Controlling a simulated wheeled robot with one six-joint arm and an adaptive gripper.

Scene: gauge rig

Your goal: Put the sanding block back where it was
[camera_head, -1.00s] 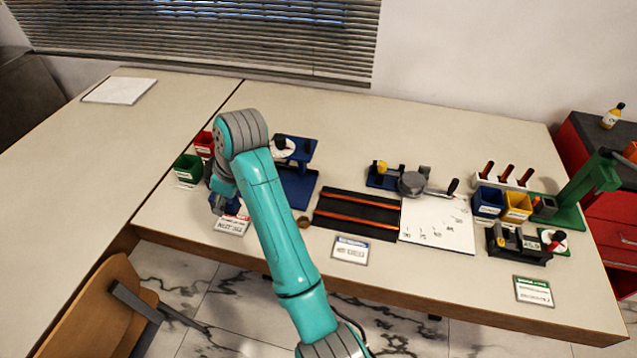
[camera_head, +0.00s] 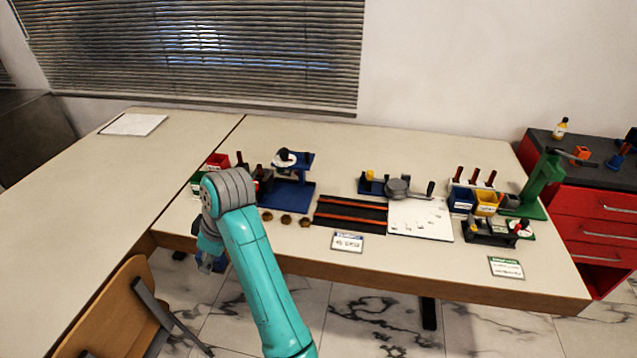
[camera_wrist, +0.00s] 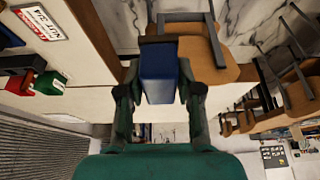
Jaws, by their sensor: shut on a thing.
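My gripper (camera_wrist: 158,100) is shut on a blue block (camera_wrist: 158,78) with a dark strip across its far end; it looks like the sanding block, though no label on it shows. In the head view my gripper (camera_head: 211,260) hangs at the lower left, in front of the table's front edge, with a bit of blue (camera_head: 223,262) showing at its fingers. The block touches nothing but the fingers. My arm hides part of the table's left front, so I cannot see the whole surface there.
The table (camera_head: 330,150) holds a blue stand (camera_head: 288,195), brown round pieces (camera_head: 287,220), a black mat with orange rails (camera_head: 350,213) and a white board (camera_head: 420,220). Red (camera_head: 217,161) and green bins stand left.

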